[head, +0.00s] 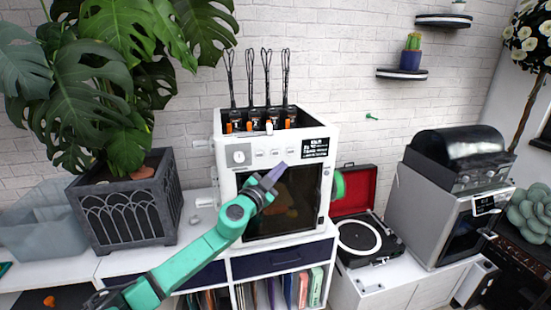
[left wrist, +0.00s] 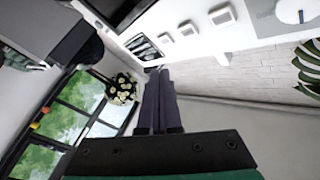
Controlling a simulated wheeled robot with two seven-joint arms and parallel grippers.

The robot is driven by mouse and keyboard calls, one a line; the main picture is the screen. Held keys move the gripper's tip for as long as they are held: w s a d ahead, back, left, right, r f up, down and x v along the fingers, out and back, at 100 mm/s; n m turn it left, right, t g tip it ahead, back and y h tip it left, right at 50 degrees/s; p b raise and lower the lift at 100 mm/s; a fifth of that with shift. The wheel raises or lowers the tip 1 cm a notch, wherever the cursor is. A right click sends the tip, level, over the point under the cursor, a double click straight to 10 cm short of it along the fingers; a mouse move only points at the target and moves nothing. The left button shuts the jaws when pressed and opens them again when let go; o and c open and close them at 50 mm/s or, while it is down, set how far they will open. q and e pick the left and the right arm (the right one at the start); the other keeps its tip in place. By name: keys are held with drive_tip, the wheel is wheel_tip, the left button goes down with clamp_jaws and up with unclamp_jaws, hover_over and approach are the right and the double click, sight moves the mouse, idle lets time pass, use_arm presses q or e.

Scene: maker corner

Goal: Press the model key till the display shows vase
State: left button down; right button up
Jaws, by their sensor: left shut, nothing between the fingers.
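The white machine (head: 328,131) stands on the cabinet. I cannot read which key is the model key. In the left wrist view, the shut fingers (left wrist: 157,72) point towards the panel, near the display (left wrist: 145,47) and the nearest key (left wrist: 165,40). I cannot tell whether they touch the panel. My right gripper is out of view.
Several filament-like black holders (head: 267,115) stand on top of the machine. A potted plant (head: 130,205) is at left. A red-lidded turntable (head: 368,240) and a grey machine (head: 420,215) stand at right. Space before the panel is otherwise clear.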

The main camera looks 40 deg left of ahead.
sight(275, 153)
use_arm(q)
drive_tip(key=w+a+b, duration=0.1)
drive_tip(key=a, duration=0.1)
drive_tip(key=w+a+b, duration=0.1)
drive_tip(key=w+a, duration=0.1)
drive_tip(key=shift+a+f+b, duration=0.1)
drive_tip(key=shift+b, duration=0.3)
idle(1.6)
drive_tip(key=shift+w+a, duration=0.25)
drive_tip(key=shift+a, duration=0.15)
